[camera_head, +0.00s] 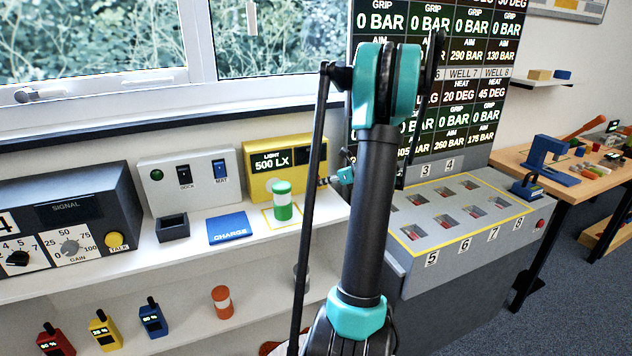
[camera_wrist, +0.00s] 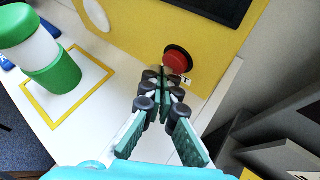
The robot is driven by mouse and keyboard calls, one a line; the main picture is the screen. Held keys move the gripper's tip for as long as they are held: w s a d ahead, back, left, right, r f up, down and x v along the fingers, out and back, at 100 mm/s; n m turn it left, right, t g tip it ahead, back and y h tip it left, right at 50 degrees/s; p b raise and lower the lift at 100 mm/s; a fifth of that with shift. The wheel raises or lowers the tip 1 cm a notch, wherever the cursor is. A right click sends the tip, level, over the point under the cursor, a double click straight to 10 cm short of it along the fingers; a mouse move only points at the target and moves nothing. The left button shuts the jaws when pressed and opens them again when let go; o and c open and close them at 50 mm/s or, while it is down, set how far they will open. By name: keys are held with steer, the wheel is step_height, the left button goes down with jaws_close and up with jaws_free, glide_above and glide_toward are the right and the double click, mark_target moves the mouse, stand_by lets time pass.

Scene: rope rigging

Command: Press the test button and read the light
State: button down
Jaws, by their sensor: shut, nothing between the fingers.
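The yellow box (camera_head: 256,180) stands at the back of the white shelf, its dark display (camera_head: 284,160) reading "LIGHT 500 LX". In the wrist view, a red round button (camera_wrist: 177,59) with a dark collar sits low on the yellow front (camera_wrist: 140,30). My gripper (camera_wrist: 163,82) is shut and empty, its fingertips just in front of the button; I cannot tell if they touch it. In the head view my gripper (camera_head: 335,180) is small beside my arm, and the button is not clearly visible. A green-and-white cylinder (camera_head: 283,203) stands upright before the box, also in the wrist view (camera_wrist: 45,55).
The cylinder stands in a yellow square outline (camera_wrist: 30,95). A blue CHARGE pad (camera_head: 229,228), a dark open box (camera_head: 172,229) and a grey switch panel (camera_head: 205,190) are to the left. The grey well bench (camera_head: 480,245) is to the right.

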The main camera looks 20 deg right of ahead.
steer(key=shift+s, duration=0.5)
steer(key=shift+s, duration=0.1)
steer(key=shift+s+d, duration=0.1)
steer(key=shift+s, duration=2.3)
